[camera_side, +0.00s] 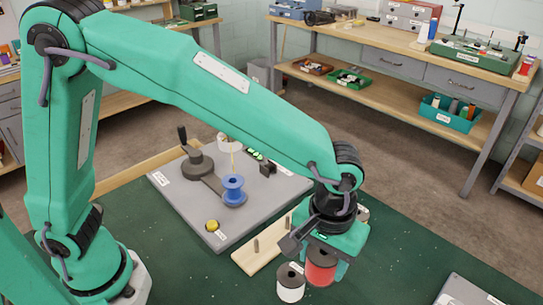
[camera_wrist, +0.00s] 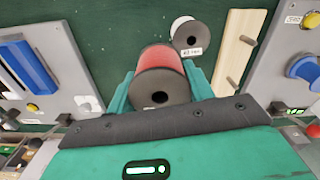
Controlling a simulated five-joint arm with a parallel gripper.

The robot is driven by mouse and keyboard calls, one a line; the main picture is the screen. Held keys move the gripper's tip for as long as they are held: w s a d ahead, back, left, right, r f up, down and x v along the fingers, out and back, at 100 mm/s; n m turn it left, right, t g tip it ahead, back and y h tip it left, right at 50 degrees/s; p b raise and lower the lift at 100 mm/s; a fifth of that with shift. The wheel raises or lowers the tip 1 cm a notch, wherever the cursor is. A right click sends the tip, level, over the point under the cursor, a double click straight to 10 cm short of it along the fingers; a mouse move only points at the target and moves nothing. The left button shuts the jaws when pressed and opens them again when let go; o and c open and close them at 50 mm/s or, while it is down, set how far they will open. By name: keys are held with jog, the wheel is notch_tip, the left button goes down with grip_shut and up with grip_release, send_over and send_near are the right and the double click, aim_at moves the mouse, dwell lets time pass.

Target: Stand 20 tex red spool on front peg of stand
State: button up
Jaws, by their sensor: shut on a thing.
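The red spool (camera_side: 320,268), with dark end flanges, is between the fingers of my gripper (camera_wrist: 160,85). It also shows in the wrist view (camera_wrist: 160,72), with one dark flange and its bore facing the camera. In the side view it looks roughly upright; its height above the mat is hard to tell. The stand is a pale wooden board (camera_side: 243,262) with short pegs (camera_side: 256,246), left of my gripper. In the wrist view the stand (camera_wrist: 236,55) is to the right of the red spool, with two pegs showing bare. My gripper partly hides the stand in the side view.
A white spool (camera_side: 290,284) with a label stands on the green mat (camera_side: 420,265) close beside the red one. A grey board (camera_side: 165,180) carries a blue spool (camera_side: 233,190), a crank and a yellow knob. Another grey plate (camera_side: 465,292) is at lower right.

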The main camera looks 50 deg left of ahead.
jog(key=shift+w, duration=0.1)
jog(key=shift+w+a, duration=0.25)
jog(key=shift+w, duration=0.25)
jog(key=w+a+n, duration=0.2)
jog(key=w+a, duration=0.3)
jog(key=w, duration=0.1)
jog(key=w+a+n, duration=0.2)
jog(key=w+a, duration=0.4)
jog(key=w+a+n, duration=0.2)
jog(key=w+a, duration=0.3)
jog(key=w, duration=0.1)
jog(key=shift+w+a, duration=0.15)
jog(key=shift+a, duration=0.1)
jog(key=shift+f, duration=0.25)
jog(key=shift+f, duration=3.8)
jog(key=shift+f, duration=0.75)
